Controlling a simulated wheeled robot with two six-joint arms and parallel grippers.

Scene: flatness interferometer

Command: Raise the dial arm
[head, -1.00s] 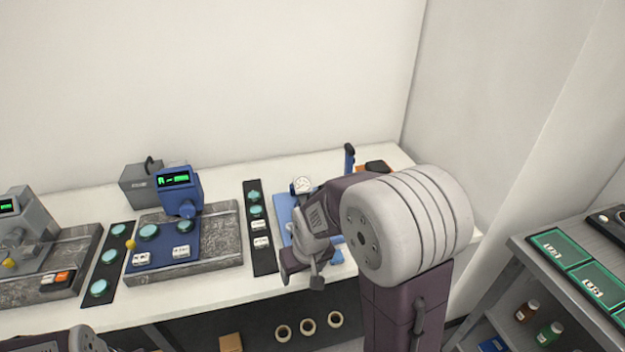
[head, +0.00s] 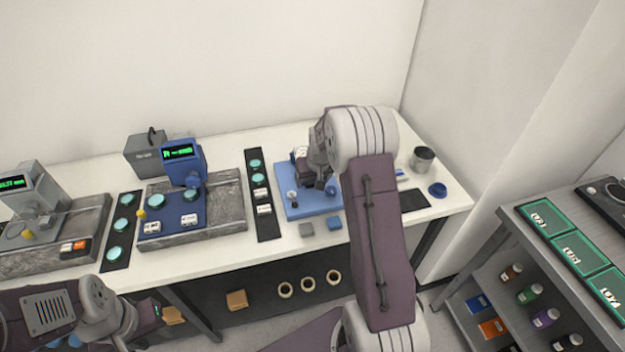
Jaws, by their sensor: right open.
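The blue base plate (head: 294,211) of the dial stand lies on the bench, right of centre. A small part of the white dial (head: 299,152) shows at its left rear. My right arm hides most of the dial arm and the post, so I cannot tell how high the dial arm stands. My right gripper (head: 312,178) is over the plate, beside the dial, its fingers partly hidden by the wrist. It is open, and I cannot tell whether it touches the dial arm. My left gripper (head: 148,314) is at the lower left, in front of the bench, its jaws unclear.
Two interferometers, a blue one (head: 182,162) and a grey one (head: 38,190), stand left. A dark strip with discs and blocks (head: 259,190) lies left of the plate. Small blocks (head: 306,230) lie in front; a metal cup (head: 422,158) stands right. A shelf (head: 525,235) is at far right.

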